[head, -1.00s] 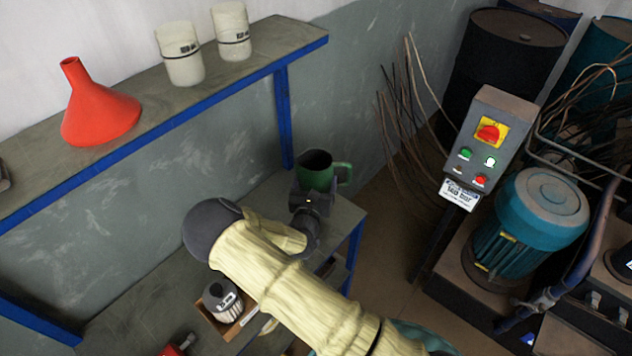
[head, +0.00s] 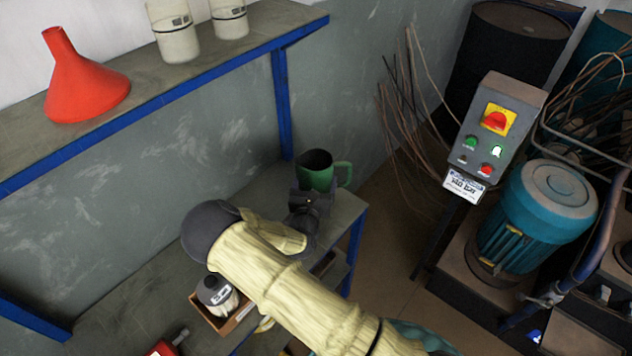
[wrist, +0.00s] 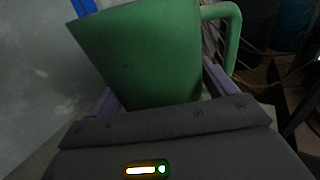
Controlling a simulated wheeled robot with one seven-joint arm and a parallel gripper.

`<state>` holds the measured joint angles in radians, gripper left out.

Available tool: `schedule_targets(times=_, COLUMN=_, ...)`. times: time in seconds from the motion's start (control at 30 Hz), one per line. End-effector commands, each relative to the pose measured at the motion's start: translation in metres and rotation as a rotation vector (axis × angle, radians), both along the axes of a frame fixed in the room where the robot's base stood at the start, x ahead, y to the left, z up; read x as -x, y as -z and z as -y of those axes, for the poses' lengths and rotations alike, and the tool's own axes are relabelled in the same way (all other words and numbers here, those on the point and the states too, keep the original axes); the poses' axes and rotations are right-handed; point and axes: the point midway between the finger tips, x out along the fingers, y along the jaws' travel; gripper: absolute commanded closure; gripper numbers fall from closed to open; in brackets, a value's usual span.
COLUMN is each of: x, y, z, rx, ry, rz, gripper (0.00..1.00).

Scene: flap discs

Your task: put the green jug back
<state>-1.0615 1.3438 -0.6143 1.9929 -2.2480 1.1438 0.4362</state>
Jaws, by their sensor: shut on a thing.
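The green jug (head: 316,172) is at the far right end of the lower bench (head: 262,192) in the head view, upright, with its handle to the right. My gripper (head: 311,196) is at its near side and shut on it. In the wrist view the jug (wrist: 150,55) fills the upper middle between the two fingers, tilted in the picture. The jug's base is hidden behind my gripper, so I cannot tell whether it touches the bench.
A shelf (head: 190,80) with a blue edge runs above the bench, holding a red funnel (head: 85,85) and two pale containers (head: 173,30). A blue post (head: 282,105) stands just behind the jug. A box with a bottle (head: 218,296) sits near my arm. A control box (head: 492,130) stands right.

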Motion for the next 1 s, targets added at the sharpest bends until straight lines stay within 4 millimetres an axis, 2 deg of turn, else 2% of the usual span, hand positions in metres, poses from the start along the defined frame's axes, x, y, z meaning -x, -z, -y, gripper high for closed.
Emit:
schedule_targets(times=0.73, x=0.000, y=0.011, z=0.000, rx=-0.001, ry=0.000, rz=0.002, gripper=0.57)
schedule_targets(times=0.77, x=0.000, y=0.010, z=0.000, rx=-0.001, ry=0.000, rz=0.002, gripper=0.12)
schedule_targets(times=0.8, x=0.000, y=0.010, z=0.000, rx=-0.001, ry=0.000, rz=0.002, gripper=0.04)
schedule_targets(times=0.83, x=0.000, y=0.010, z=0.000, rx=-0.001, ry=0.000, rz=0.002, gripper=0.00)
schedule_targets(times=1.0, x=0.000, y=0.012, z=0.000, rx=0.000, ry=0.000, rz=-0.002, gripper=0.00)
